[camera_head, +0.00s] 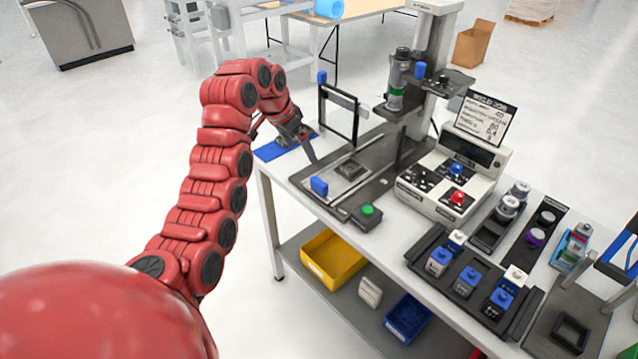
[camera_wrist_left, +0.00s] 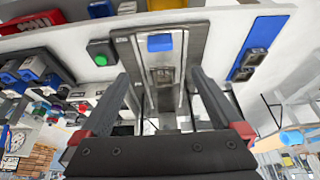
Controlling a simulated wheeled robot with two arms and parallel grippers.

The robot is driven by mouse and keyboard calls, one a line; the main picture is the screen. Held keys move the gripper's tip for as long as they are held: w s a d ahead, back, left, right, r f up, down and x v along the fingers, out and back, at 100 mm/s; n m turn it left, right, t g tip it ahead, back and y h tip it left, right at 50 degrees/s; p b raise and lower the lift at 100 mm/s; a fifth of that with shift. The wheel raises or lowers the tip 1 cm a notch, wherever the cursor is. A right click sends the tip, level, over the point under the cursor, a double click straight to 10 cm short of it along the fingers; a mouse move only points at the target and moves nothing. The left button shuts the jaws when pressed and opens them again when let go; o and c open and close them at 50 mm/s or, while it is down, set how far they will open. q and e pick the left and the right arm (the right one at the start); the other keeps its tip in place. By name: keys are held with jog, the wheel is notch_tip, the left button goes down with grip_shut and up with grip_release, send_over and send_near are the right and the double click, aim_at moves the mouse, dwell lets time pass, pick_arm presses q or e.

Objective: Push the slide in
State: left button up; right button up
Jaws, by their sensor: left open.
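The slide (camera_head: 341,183) is a light metal plate with a blue handle (camera_head: 319,186) at its front end and a small dark part (camera_head: 351,170) on it. It lies in the dark base (camera_head: 385,185) of the machine, with the handle toward the table's front edge. In the left wrist view the handle (camera_wrist_left: 161,42) shows above and between my fingers. My left gripper (camera_head: 311,150) is open and empty, above the left side of the slide and apart from the handle. It also shows in the wrist view (camera_wrist_left: 160,78). My right gripper is out of view.
A green button (camera_head: 367,210) sits beside the handle. A black upright frame (camera_head: 340,115) stands behind the slide. A blue mat (camera_head: 285,146) with dark items lies left. A control box (camera_head: 453,178) and a rack of blue and white blocks (camera_head: 468,283) stand right.

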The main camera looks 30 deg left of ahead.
pick_arm(q)
send_near(319, 181)
jog(key=p+x, duration=0.2)
jog(key=x, duration=0.7)
jog(key=shift+f, duration=0.1)
jog(key=shift+w+f+p, duration=0.2)
jog(key=shift+f+p, duration=0.1)
jog(key=shift+f, duration=0.35)
grip_shut()
